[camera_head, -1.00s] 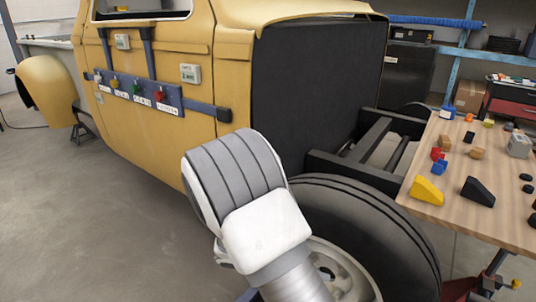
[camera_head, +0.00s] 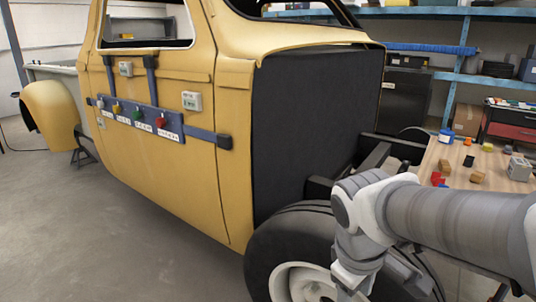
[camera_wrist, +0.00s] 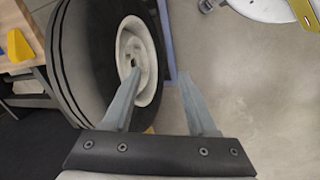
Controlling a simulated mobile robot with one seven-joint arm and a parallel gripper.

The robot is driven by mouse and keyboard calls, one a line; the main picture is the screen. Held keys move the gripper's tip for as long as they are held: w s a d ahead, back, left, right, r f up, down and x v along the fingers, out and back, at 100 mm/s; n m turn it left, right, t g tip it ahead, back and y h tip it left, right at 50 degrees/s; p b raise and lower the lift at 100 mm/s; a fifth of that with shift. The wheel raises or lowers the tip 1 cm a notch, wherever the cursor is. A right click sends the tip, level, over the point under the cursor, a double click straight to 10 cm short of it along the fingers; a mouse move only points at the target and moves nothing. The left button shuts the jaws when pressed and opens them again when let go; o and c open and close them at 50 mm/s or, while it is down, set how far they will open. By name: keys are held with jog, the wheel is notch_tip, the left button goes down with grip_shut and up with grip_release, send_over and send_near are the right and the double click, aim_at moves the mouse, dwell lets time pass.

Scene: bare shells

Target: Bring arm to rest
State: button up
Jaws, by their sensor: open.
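My arm (camera_head: 440,218) reaches in from the right edge in the head view and bends down in front of the truck's wheel. My gripper is hidden or too unclear to make out there. In the wrist view my gripper (camera_wrist: 160,80) shows two grey fingers spread apart with nothing between them. It points down past the wheel (camera_wrist: 85,60) toward the bare floor. The left finger overlaps the wheel in the picture; I cannot tell how near it is.
A yellow truck shell (camera_head: 170,150) with a blue panel of coloured knobs (camera_head: 140,117) fills the middle. A wooden table (camera_head: 450,158) with small blocks stands at right, partly behind my arm. Blue shelves (camera_head: 455,70) stand behind. The floor (camera_head: 90,240) at left is clear.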

jog(key=s+r+m+t+y+p, duration=0.1)
jog(key=s+r+m+t+y, duration=0.1)
jog(key=s+r+m+t, duration=0.35)
notch_tip(320, 180, up, 22)
jog(key=m+g+p, duration=0.2)
jog(key=p, duration=1.9)
jog(key=shift+a, duration=0.35)
jog(key=shift+d, duration=0.15)
